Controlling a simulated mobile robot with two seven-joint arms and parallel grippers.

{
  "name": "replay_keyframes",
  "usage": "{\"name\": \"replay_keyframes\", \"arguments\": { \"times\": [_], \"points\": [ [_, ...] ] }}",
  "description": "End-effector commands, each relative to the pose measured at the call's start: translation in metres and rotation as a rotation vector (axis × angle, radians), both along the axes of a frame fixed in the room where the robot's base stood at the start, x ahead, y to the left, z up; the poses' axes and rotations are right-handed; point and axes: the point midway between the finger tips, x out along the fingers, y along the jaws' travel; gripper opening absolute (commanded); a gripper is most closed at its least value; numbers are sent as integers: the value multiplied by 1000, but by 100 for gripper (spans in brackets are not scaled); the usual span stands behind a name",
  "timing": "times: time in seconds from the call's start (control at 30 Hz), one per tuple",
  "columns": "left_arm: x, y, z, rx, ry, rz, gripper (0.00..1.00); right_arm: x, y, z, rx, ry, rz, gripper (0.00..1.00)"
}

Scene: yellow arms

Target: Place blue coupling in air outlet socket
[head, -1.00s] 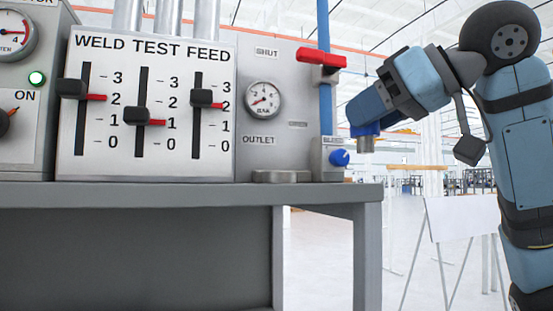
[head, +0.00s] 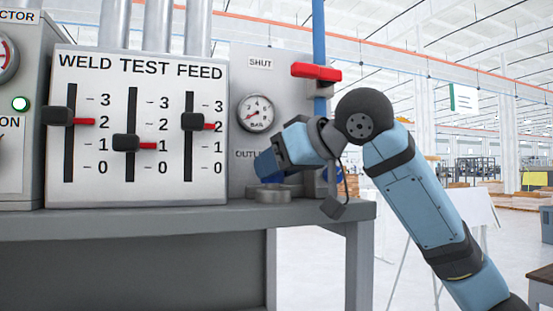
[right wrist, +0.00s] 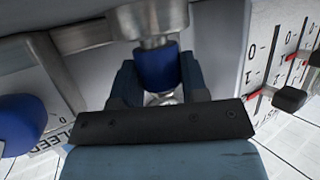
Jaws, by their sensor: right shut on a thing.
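My right gripper (head: 268,166) is over the bench, close above the round grey metal air outlet socket (head: 268,196) below the OUTLET label. In the right wrist view, the blue coupling (right wrist: 158,70) sits between the two fingers of my right gripper (right wrist: 158,84), which is shut on it. The coupling's metal end faces the wide metal ring of the socket (right wrist: 148,18) at the top of that view. I cannot tell whether the two touch. My left gripper is not in view.
A blue bleed knob (right wrist: 18,122) is close beside the gripper. The red shut lever (head: 316,72) and a pressure gauge (head: 256,113) are above. The WELD TEST FEED slider panel (head: 140,185) stands to the left. The bench top (head: 130,217) ends just right of the socket.

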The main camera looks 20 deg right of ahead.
Motion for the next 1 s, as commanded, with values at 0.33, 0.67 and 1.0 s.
{"name": "replay_keyframes", "arguments": {
  "times": [0.33,0.67,1.0],
  "points": [
    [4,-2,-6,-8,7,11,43,-1,0,-4,1,-2,0,8],
    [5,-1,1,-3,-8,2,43,-1,0,-8,1,-2,0,66],
    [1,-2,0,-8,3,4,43,-2,-1,0,1,-3,0,66]
  ]
}}
